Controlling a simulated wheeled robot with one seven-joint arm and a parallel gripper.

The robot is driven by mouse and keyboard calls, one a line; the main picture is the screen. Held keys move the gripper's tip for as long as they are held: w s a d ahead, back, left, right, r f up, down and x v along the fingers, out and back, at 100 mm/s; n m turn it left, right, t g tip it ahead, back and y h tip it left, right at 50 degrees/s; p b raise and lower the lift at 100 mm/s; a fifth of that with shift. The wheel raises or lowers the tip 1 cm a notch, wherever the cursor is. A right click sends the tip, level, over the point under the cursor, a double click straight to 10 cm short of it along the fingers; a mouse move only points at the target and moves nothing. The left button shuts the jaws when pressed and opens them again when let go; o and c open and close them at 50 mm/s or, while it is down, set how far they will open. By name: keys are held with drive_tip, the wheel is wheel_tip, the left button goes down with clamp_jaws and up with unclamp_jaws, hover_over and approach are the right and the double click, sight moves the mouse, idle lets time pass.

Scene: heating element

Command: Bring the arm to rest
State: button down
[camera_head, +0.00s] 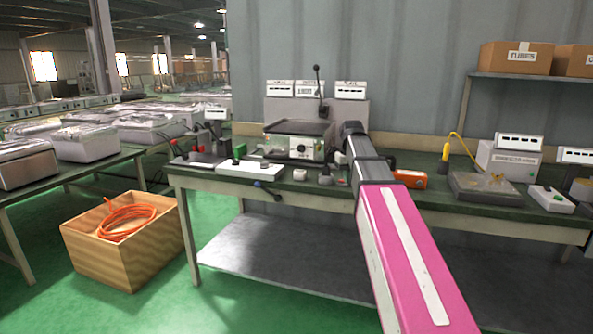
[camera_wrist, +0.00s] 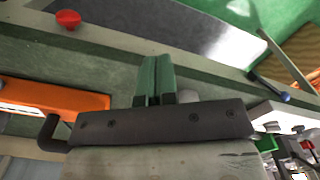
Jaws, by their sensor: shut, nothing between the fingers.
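My arm (camera_head: 405,255), with a pink cover, reaches forward from the lower right over the workbench (camera_head: 225,180) in the head view. My gripper shows in the wrist view as two green fingers (camera_wrist: 154,80) side by side, shut with nothing between them. It hangs above the bench, close to its front edge. In the head view the fingers are mostly hidden by the arm and hard to make out.
An orange device (camera_head: 410,179) lies right of my arm; it also shows in the wrist view (camera_wrist: 60,95). A heating unit (camera_head: 298,145) stands behind on the left. A grey tray (camera_head: 485,187) is at right. A wooden crate (camera_head: 105,260) with orange cable stands on the floor.

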drive_tip(key=s+f, duration=0.7)
drive_tip(key=f, duration=0.4)
drive_tip(key=s+f+m, duration=0.1)
drive_tip(key=s+f, duration=0.6)
drive_tip(key=f, duration=0.5)
drive_tip(key=s+f+m, duration=0.1)
drive_tip(key=s+f, duration=0.6)
drive_tip(key=f, duration=0.4)
drive_tip(key=shift+f, duration=0.15)
